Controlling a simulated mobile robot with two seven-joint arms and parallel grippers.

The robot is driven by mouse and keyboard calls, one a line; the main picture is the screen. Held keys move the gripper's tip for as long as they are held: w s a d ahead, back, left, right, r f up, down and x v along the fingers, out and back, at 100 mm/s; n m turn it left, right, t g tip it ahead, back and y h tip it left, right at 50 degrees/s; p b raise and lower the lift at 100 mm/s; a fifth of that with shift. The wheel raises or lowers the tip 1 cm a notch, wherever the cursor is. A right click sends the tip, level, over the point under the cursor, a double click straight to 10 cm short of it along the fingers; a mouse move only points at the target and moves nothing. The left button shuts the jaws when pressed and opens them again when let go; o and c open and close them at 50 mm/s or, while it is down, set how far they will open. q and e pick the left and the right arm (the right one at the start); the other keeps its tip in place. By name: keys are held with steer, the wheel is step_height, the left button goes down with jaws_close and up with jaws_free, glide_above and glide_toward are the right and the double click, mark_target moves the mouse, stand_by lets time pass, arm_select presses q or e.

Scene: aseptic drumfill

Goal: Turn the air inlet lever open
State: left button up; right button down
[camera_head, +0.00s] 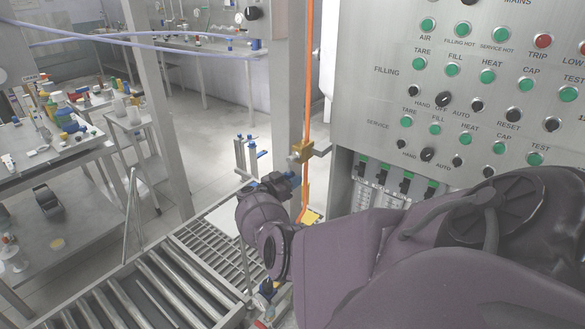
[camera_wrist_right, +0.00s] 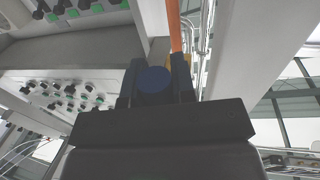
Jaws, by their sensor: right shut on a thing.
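In the head view my right gripper (camera_head: 280,182) is at the end of the purple arm, just below a brass-yellow valve fitting (camera_head: 301,151) on the vertical orange hose. In the right wrist view, its two dark fingers (camera_wrist_right: 157,70) stand on either side of a round blue piece (camera_wrist_right: 154,82), and the gripper is shut on it. This blue piece appears to be the air inlet lever's handle. The rest of the lever is hidden by the fingers, so its angle cannot be told. Part of the yellow fitting (camera_wrist_right: 186,60) shows behind the right finger. My left gripper is not in view.
The orange hose (camera_head: 308,80) runs down beside a steel post (camera_head: 285,70). A control panel (camera_head: 470,75) with green buttons stands at the right, close above my arm. A roller conveyor (camera_head: 150,285) lies below left. A cluttered bench (camera_head: 55,190) stands farther left.

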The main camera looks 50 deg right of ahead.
stand_by(0.3)
steer(key=c, duration=0.9)
jaws_free()
steer(key=shift+s, duration=0.1)
steer(key=shift+c, duration=0.2)
steer(key=shift+a, duration=0.15)
